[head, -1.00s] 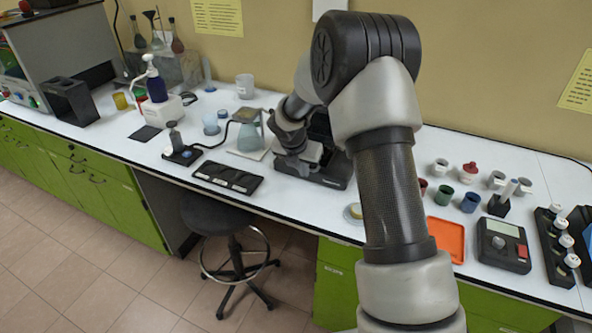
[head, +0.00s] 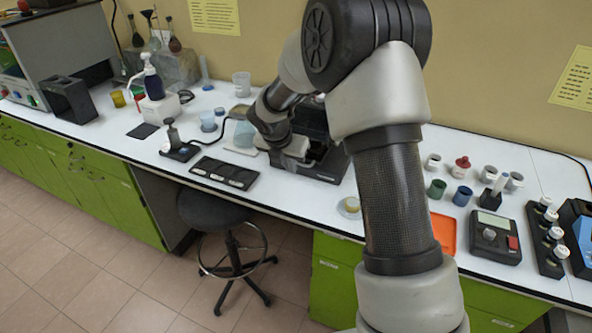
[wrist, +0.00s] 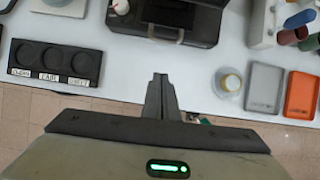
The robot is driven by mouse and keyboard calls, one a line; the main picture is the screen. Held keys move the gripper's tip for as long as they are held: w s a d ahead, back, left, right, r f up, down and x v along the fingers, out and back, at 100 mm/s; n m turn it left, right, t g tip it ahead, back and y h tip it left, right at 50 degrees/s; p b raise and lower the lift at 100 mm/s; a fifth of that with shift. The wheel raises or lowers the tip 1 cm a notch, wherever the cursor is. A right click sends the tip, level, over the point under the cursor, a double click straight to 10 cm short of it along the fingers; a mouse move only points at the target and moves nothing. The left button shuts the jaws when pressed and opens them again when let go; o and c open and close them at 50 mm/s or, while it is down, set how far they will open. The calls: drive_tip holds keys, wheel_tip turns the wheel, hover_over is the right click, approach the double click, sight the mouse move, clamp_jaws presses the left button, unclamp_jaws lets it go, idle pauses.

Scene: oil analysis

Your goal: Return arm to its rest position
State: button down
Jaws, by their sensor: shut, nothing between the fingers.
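My gripper (wrist: 161,84) is shut and empty in the wrist view, its two fingers together above the front edge of the white bench. In the head view my arm is bent over the bench from the right, with its hand (head: 291,153) low in front of a black instrument (head: 325,165). The fingertips cannot be made out there. In the wrist view the same instrument (wrist: 165,18) lies beyond the fingers, with a gap of bare bench between.
A black three-well tray (wrist: 55,62) lies left of the fingers. A small round dish (wrist: 228,82), a grey tray (wrist: 264,87) and an orange tray (wrist: 301,92) lie to the right. A stool (head: 215,212) stands below the bench. Cups and a bottle rack (head: 548,240) stand at right.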

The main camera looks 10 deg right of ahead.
drive_tip(key=s+d+r+m+p, duration=0.2)
drive_tip(key=s+d+r+m, duration=0.1)
drive_tip(key=s+r+m, duration=1.55)
drive_tip(key=s+r+m+y+p, duration=0.1)
drive_tip(key=s+r+m, duration=0.2)
drive_tip(key=s+m, duration=0.2)
drive_tip(key=s+r+m+t+y, duration=0.1)
drive_tip(key=s+r+m, duration=0.2)
drive_tip(key=s+m, duration=0.3)
drive_tip(key=s, duration=0.5)
drive_tip(key=shift+s+a+y+p, duration=0.15)
drive_tip(key=shift+a+y+p, duration=0.2)
drive_tip(key=shift+a+y, duration=0.05)
drive_tip(key=shift+r, duration=0.1)
